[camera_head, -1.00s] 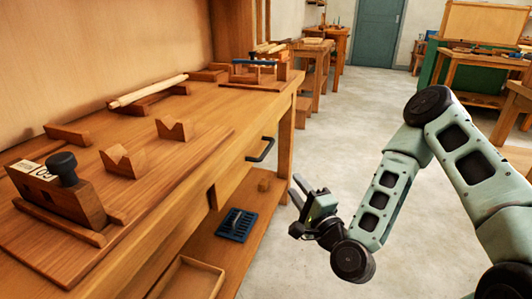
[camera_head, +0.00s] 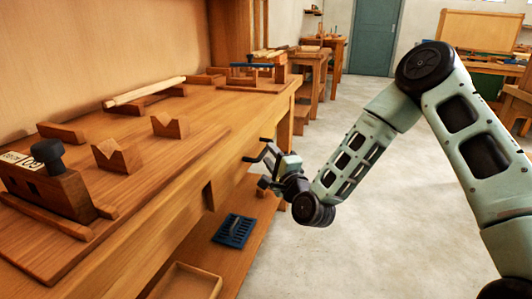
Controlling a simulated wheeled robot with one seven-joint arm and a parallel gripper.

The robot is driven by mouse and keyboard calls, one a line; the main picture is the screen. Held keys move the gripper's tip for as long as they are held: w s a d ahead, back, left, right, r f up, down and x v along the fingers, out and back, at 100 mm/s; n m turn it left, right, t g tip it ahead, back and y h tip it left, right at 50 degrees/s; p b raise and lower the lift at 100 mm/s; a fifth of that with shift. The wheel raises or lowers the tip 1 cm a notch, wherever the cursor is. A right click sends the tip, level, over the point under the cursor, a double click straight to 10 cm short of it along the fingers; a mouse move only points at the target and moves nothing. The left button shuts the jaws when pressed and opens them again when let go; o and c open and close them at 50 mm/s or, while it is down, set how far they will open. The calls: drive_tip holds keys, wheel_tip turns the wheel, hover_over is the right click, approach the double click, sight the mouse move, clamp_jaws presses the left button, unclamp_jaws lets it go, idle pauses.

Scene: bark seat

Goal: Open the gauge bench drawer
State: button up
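The gauge bench (camera_head: 200,140) is the long wooden bench on the left. The drawer front (camera_head: 232,170) is in its front face, below the top's edge, and looks flush with it. Part of the drawer's dark bar handle (camera_head: 248,159) shows beside my gripper; the rest is overlapped by the fingers. My gripper (camera_head: 266,160) is at the handle, its fingers pointing left toward the drawer front. I cannot tell whether the fingers are around the handle or touching it, nor how far apart they are.
A lower shelf holds a blue slotted tray (camera_head: 234,231) and a shallow wooden tray (camera_head: 187,282). V-blocks (camera_head: 170,126) and a stamp-like block (camera_head: 45,190) stand on the bench top. The floor (camera_head: 370,220) to the right is clear.

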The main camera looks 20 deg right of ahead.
sight(266, 150)
drive_tip(key=shift+w+a+r, duration=0.15)
drive_tip(key=shift+w, duration=0.75)
drive_tip(key=shift+w+a+r, duration=0.1)
drive_tip(key=shift+w, duration=0.8)
clamp_jaws()
